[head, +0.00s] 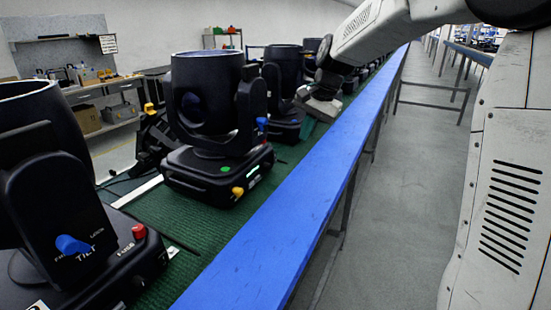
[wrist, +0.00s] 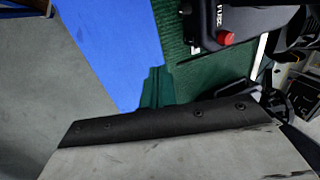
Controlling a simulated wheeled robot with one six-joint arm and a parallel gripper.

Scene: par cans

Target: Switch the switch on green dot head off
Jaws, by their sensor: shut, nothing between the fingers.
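The green dot head (head: 205,105) is a black moving-head light standing upright on the bench in the head view. Its green dot (head: 224,169) is on the base front, beside a yellow knob (head: 238,191). A small pale green lit patch (head: 253,174), which looks like the switch, is to the right of the knob. A blue lever (head: 262,124) is on its yoke. My gripper (head: 307,128) is beyond and to the right of this head, apart from it. Its teal fingers (wrist: 155,88) are shut and empty, over the bench edge in the wrist view.
Another black head (head: 60,190) with a blue lever and red fuse knob stands in the left foreground. More heads (head: 285,75) stand farther along the green mat. The wrist view shows a red fuse knob (wrist: 225,38). The blue bench edge (head: 290,215) and grey aisle are clear.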

